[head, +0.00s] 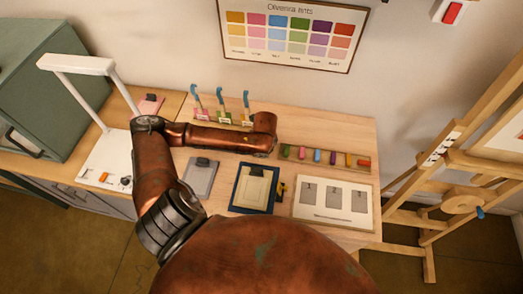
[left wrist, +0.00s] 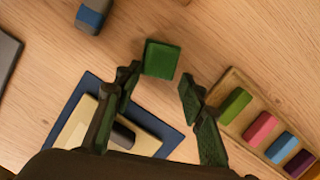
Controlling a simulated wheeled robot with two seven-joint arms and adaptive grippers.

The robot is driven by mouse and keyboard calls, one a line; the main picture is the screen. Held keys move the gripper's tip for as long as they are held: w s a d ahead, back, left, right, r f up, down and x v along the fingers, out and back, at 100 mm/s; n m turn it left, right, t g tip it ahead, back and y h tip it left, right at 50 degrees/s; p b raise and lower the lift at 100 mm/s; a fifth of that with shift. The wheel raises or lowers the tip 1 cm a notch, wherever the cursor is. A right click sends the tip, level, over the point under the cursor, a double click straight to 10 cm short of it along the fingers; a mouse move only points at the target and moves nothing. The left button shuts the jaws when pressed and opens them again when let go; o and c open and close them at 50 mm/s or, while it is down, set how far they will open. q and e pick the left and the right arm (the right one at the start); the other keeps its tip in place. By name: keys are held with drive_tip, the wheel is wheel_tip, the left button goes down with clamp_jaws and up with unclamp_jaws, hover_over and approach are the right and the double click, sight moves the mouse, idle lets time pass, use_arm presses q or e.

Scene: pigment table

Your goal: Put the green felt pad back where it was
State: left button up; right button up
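The green felt pad (left wrist: 161,59) is a small dark green block in the left wrist view, just past and between my left fingertips. My left gripper (left wrist: 160,84) has its two fingers spread, with table showing between them. The left finger's tip comes close to the pad's edge; I cannot tell whether it touches. No grip on the pad shows. In the head view my left forearm stretches right over the table and hides the pad and gripper. My right gripper is not in view.
A wooden rack (left wrist: 230,80) of coloured blocks lies right of my fingers. A blue board (left wrist: 84,85) with a cream pad is below left. A blue-grey block (left wrist: 93,17) lies at upper left. A white card (head: 334,216) with grey squares lies front right. Hooked tools (head: 222,100) stand behind my arm.

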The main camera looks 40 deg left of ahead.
use_arm(q)
drive_tip(key=shift+o, duration=1.2)
drive_tip(key=shift+r, duration=0.1)
drive_tip(key=p+v, duration=0.1)
drive_tip(key=v, duration=1.1)
